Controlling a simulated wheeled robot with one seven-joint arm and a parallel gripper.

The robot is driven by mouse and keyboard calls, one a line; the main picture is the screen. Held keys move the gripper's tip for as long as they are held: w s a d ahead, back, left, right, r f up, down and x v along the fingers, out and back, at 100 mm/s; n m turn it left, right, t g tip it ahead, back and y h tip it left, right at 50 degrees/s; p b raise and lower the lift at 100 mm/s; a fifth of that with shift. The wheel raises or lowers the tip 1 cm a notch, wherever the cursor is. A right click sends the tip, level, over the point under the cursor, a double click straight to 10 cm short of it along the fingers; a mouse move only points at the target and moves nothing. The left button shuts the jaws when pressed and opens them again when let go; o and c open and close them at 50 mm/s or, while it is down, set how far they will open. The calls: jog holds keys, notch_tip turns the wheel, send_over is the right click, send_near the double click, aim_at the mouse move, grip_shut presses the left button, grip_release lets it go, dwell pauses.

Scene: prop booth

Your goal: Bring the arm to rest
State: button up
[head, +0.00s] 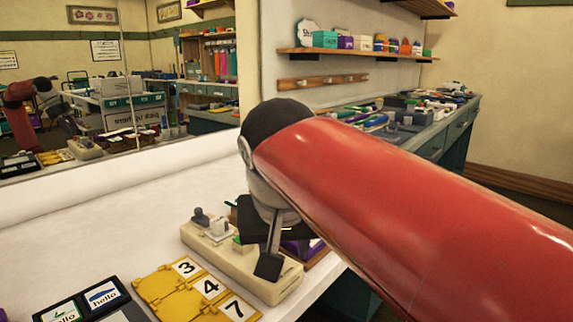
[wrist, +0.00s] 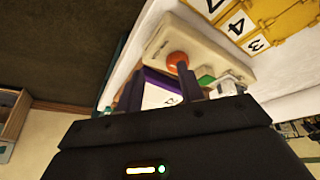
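My red arm reaches in from the right of the head view and bends down at its dark joint. My gripper (head: 268,266) hangs low over the right end of the white-topped table. In the wrist view its two dark fingers (wrist: 161,90) stand apart, so it is open. Between and beyond them shows a purple-edged thing with a white face (wrist: 160,96), apparently below the fingers and not gripped. The same purple shows partly behind the gripper in the head view (head: 302,246).
A beige control box (head: 222,252) with a lever, a green button and an orange knob (wrist: 177,60) lies close to my gripper. Yellow number holders (head: 180,298) and dark "hello" cards (head: 62,312) lie left. A mirror (head: 130,90) stands behind; a cluttered counter (head: 432,140) is further back.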

jog(key=s+d+f, duration=0.5)
jog(key=d+f, duration=0.3)
jog(key=s+d+f+m, duration=0.1)
jog(key=s+d+f, duration=0.3)
jog(key=d+f, duration=0.3)
jog(key=shift+s+d+f+t, duration=0.35)
jog(key=shift+s+f+t, duration=0.05)
jog(key=shift+f, duration=0.2)
